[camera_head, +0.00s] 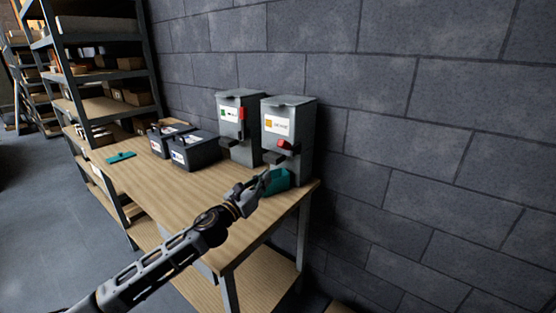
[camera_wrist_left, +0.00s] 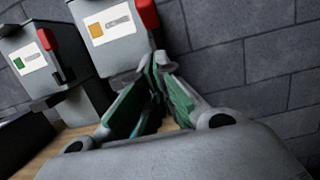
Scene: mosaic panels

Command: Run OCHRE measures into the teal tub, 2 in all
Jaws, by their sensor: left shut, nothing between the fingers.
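The OCHRE dispenser (camera_head: 301,112), grey with an orange-marked label (camera_head: 277,123), stands at the table's right end. Its red lever (camera_head: 289,146) sits lower than the neighbouring dispenser's lever. The teal tub (camera_head: 279,180) is on the table below its front, partly hidden by my left gripper (camera_head: 265,178). My left gripper is shut and empty, right beside the tub; whether it touches the tub I cannot tell. In the left wrist view its fingers (camera_wrist_left: 154,88) point at the OCHRE dispenser (camera_wrist_left: 118,48). The tub's contents are hidden. My right gripper is not in view.
A second grey dispenser (camera_head: 252,104) with a green-marked label stands left of the OCHRE one. Two dark bins (camera_head: 196,155) (camera_head: 158,146) and a flat teal object (camera_head: 121,157) are farther left on the wooden table (camera_head: 161,184). A block wall is close behind.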

